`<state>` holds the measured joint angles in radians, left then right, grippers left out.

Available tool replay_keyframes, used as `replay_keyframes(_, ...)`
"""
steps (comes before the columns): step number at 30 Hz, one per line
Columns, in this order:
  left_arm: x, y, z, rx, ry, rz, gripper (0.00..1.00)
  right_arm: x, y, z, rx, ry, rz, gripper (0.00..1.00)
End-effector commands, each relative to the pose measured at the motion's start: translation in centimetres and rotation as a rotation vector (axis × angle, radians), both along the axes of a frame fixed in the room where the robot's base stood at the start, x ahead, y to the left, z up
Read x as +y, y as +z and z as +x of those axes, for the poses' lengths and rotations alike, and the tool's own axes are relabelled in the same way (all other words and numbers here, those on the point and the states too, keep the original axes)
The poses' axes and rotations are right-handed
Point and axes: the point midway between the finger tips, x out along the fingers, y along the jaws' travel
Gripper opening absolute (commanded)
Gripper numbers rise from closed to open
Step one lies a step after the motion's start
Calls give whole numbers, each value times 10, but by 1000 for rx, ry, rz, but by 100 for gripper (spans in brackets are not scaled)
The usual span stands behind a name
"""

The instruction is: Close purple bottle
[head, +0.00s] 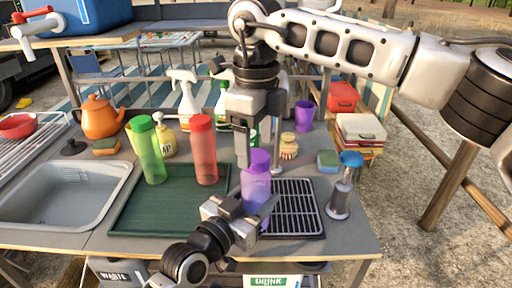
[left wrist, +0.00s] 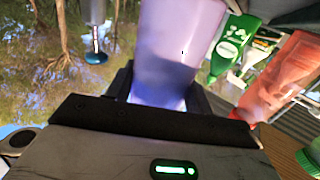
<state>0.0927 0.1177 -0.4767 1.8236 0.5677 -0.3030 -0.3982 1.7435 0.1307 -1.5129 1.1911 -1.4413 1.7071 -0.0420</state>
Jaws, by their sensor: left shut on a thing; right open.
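The purple bottle (head: 256,186) stands upright at the front of the counter, by the green mat and the black rack. A darker purple cap (head: 258,160) shows at its top; I cannot tell whether it is fastened. My left gripper (head: 244,210) is shut around the bottle's lower body. In the left wrist view the translucent bottle (left wrist: 178,50) rises between the fingers, and its top is out of frame. My right gripper (head: 250,150) points down from above, open, with its fingertips close to the cap. Contact with the cap is not clear.
A red bottle (head: 202,150) and a green bottle (head: 147,150) stand on the green mat (head: 125,215), left of the purple bottle. A black rack (head: 298,208) and a blue-topped dispenser (head: 345,185) are at right. Spray bottles (head: 187,100) stand behind. A sink (head: 60,195) is at left.

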Motion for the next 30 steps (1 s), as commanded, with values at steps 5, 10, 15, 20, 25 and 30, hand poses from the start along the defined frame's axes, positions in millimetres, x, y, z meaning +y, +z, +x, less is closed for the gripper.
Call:
replay_keyframes(5, 0, -1, 0, 1, 0, 1, 0, 1, 41, 0, -4, -1, 1, 70)
replay_keyframes(10, 0, -1, 0, 2, 0, 1, 0, 1, 74, 0, -3, -1, 1, 70)
replay_keyframes(15, 0, -1, 0, 2, 0, 1, 0, 0, 94, 0, 0, -1, 0, 70)
replay_keyframes(20, 0, -1, 0, 1, 0, 1, 0, 1, 100, -1, 1, 1, 0, 70)
replay_keyframes(25, 0, -1, 0, 1, 0, 1, 0, 0, 100, -1, 1, 1, 0, 70)
replay_keyframes(30, 0, -1, 0, 1, 0, 1, 78, 0, 100, -1, 1, 1, 0, 70)
